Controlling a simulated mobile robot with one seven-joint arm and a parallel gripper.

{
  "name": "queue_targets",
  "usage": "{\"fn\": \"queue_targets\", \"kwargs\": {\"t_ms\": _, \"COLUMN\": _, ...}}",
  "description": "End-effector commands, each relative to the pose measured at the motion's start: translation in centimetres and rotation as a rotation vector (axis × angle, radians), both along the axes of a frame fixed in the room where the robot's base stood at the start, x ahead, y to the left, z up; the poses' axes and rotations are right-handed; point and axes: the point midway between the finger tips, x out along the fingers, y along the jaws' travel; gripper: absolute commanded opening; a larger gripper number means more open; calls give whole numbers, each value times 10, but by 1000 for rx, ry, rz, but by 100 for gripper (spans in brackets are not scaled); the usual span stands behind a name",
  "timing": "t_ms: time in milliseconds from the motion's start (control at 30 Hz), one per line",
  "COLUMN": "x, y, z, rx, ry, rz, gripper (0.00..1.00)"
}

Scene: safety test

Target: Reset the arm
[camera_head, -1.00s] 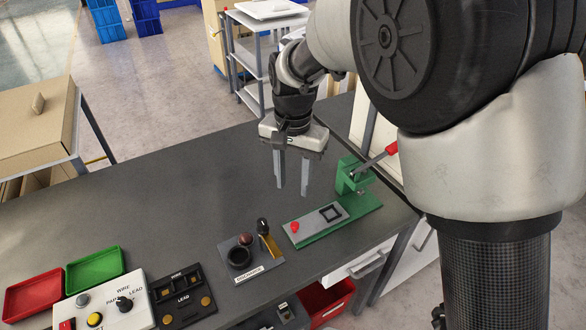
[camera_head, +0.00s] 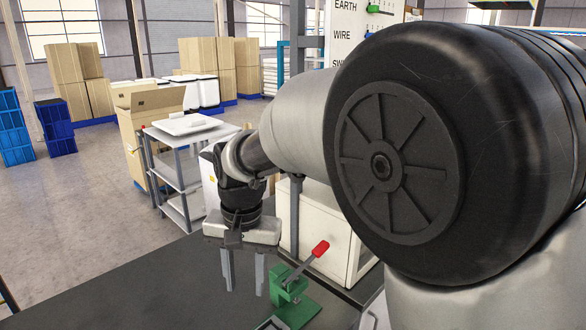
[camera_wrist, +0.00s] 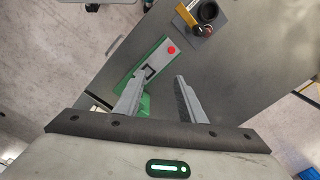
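My gripper (camera_head: 243,272) hangs fingers-down above the far end of the dark worktable in the head view. Its two grey fingers are apart with nothing between them. My arm's large black joint hides much of the right side.
The dark worktable (camera_head: 130,290) has a clear stretch left of my gripper. A grey cart (camera_head: 180,165) stands behind it. A white cabinet (camera_head: 325,225) stands close behind the lever. The black holder with a dark knob (camera_wrist: 207,12) shows in the wrist view.

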Motion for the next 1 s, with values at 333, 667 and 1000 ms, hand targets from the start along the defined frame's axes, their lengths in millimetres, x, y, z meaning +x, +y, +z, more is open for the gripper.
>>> {"fn": "queue_targets", "kwargs": {"t_ms": 333, "x": -61, "y": -169, "z": 124, "rx": 53, "ry": -244, "rz": 30, "gripper": 37}}
{"fn": "queue_targets", "kwargs": {"t_ms": 667, "x": -135, "y": -247, "z": 146, "rx": -54, "ry": -427, "rz": 67, "gripper": 37}}
{"fn": "queue_targets", "kwargs": {"t_ms": 1000, "x": -145, "y": -256, "z": 143, "rx": -77, "ry": -447, "rz": 76, "gripper": 37}}
